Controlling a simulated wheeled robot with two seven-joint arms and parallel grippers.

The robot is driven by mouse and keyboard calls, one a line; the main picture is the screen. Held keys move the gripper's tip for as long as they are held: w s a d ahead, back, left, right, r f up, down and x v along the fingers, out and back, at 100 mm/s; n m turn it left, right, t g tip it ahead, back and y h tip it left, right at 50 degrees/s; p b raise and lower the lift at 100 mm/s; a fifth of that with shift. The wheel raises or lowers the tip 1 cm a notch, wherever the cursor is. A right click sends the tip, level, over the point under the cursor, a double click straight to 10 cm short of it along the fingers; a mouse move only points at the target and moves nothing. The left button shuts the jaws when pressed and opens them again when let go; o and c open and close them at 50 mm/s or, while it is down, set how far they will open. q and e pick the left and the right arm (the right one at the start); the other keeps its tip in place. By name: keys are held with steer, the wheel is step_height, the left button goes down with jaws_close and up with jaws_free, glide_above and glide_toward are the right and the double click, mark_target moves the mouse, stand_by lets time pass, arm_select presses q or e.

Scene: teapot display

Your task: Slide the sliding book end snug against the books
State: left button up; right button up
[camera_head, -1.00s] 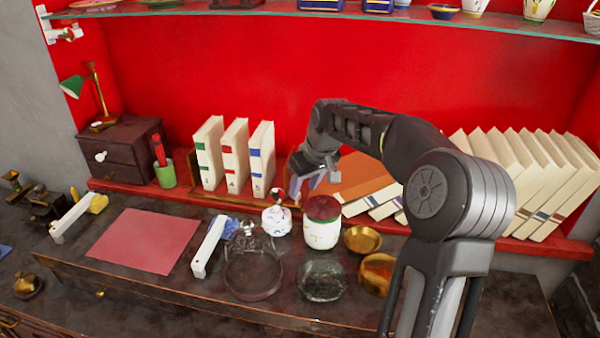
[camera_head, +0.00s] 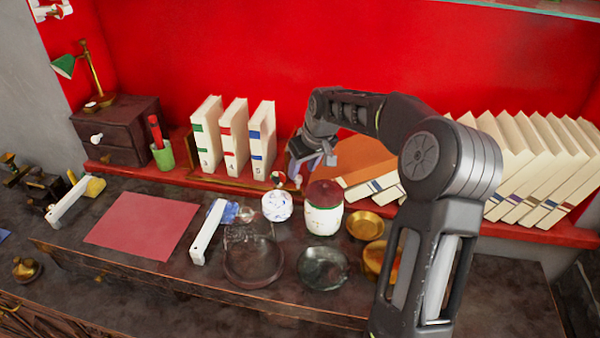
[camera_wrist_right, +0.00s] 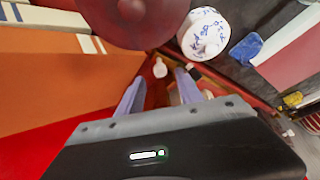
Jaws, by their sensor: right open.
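Three upright cream books (camera_head: 234,140) with green, red and blue bands stand in a row on the red shelf. A brown wooden rack runs under them. Its upright end (camera_head: 294,146), apparently the sliding book end, stands right of the blue-banded book with a gap between; my right gripper partly hides it. My right gripper (camera_head: 311,166) points down beside that end, in front of an orange book. In the right wrist view its two pale fingers (camera_wrist_right: 160,90) are apart. I cannot tell whether they touch the book end. My left gripper is out of view.
A red-lidded jar (camera_head: 324,208) and a blue-white pot (camera_head: 277,206) stand close below my right gripper. The orange book (camera_head: 362,156) and stacked books lie to its right. Leaning books (camera_head: 540,170) fill the far right. Glass and brass dishes (camera_head: 253,262) crowd the front.

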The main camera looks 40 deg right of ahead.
mark_target(299, 177)
steer(key=shift+x, duration=1.85)
jaws_close()
